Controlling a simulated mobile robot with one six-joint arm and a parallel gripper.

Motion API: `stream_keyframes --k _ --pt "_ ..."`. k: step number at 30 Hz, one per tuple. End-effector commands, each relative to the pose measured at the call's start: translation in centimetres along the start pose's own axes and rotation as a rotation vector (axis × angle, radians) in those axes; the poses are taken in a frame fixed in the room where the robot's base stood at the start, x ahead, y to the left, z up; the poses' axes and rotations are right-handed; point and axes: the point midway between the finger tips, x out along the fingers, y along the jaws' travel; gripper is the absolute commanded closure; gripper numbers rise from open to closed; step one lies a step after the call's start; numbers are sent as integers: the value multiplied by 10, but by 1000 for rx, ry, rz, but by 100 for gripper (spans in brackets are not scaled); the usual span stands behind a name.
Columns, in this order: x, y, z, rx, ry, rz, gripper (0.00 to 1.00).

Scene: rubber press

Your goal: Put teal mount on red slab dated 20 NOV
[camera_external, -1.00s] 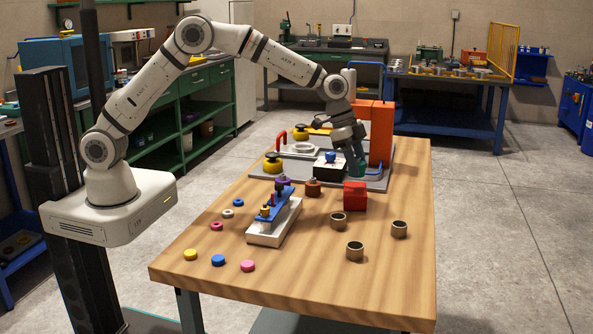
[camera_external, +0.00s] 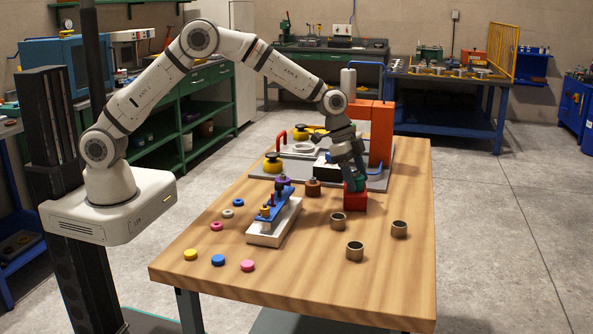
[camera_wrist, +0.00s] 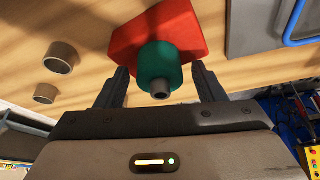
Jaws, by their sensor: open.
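The teal mount (camera_wrist: 160,66), a short cylinder with a grey metal stub, sits on the red slab (camera_wrist: 138,30) in the wrist view. In the external view the mount (camera_external: 354,186) shows as a small teal patch on top of the red slab (camera_external: 354,202), partly hidden by the fingers. My gripper (camera_wrist: 162,85) is open, with one finger on each side of the mount and gaps showing between them. It also shows above the slab in the external view (camera_external: 354,178). No date on the slab can be read.
Metal rings (camera_external: 355,251) stand on the wooden table (camera_external: 300,285) to the front right. A white rack with a blue bar (camera_external: 280,207) stands left of the slab. Behind is a grey plate with an orange press (camera_external: 381,135). Small coloured rings lie at the front left.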

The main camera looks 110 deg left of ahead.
Motion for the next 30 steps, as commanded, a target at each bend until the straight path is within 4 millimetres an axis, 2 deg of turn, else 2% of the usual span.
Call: stream_keyframes --k 7,11,22,25,30 --pt "-2 0 -1 0 0 0 37" --pt "-13 -1 -1 0 2 -2 37" --pt "-91 -1 -1 0 3 -3 37" --pt "-106 -1 -1 0 2 -2 37" --pt "-120 0 -1 0 0 0 37"
